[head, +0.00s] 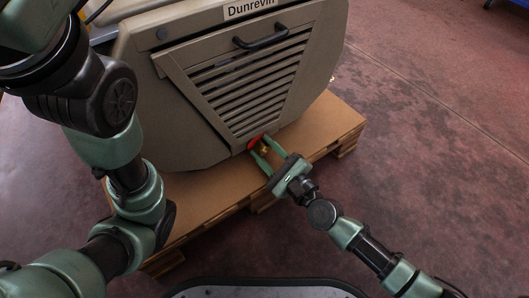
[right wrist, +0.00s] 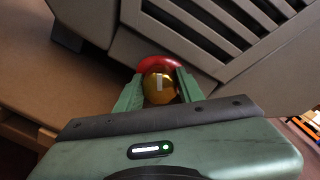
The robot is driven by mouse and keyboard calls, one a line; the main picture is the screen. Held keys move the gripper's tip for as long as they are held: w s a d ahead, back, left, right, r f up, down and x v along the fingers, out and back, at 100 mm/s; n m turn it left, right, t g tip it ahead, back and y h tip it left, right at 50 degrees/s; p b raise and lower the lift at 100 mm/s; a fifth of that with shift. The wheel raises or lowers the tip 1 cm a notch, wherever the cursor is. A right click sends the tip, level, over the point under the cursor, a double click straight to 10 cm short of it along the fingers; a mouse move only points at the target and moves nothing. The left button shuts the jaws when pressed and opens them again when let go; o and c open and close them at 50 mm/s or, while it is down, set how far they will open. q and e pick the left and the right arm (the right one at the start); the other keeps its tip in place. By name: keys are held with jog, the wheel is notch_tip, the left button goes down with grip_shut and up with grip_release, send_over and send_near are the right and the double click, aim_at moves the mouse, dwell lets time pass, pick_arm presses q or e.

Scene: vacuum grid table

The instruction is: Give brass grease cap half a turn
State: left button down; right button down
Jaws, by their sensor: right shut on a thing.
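The brass grease cap (right wrist: 158,88) is a round golden knob with a pale mark on its face, with a red ring (right wrist: 158,64) behind it, at the lower edge of the machine's louvred panel. My right gripper (head: 258,148) has its two green fingers on either side of the cap and is shut on it. In the right wrist view the gripper (right wrist: 160,90) has one finger at the cap's left and one at its right. In the head view the cap (head: 264,150) shows small between the fingers. My left arm is at the left; its gripper is not in view.
The beige machine (head: 150,90) labelled Dunrevin has a black handle (head: 262,36) above the louvres. It stands on a brown board on a wooden pallet (head: 345,120). The reddish concrete floor (head: 440,110) at the right is clear.

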jog(key=m+b, duration=0.1)
jog(key=m, duration=0.2)
jog(key=shift+f, duration=0.1)
jog(key=shift+d+m, duration=0.1)
jog(key=shift+m, duration=1.3)
jog(key=shift+b, duration=0.3)
jog(key=c, duration=0.9)
grip_release()
jog(key=b+v, duration=0.1)
jog(key=v, duration=0.6)
jog(key=shift+s+d, duration=0.3)
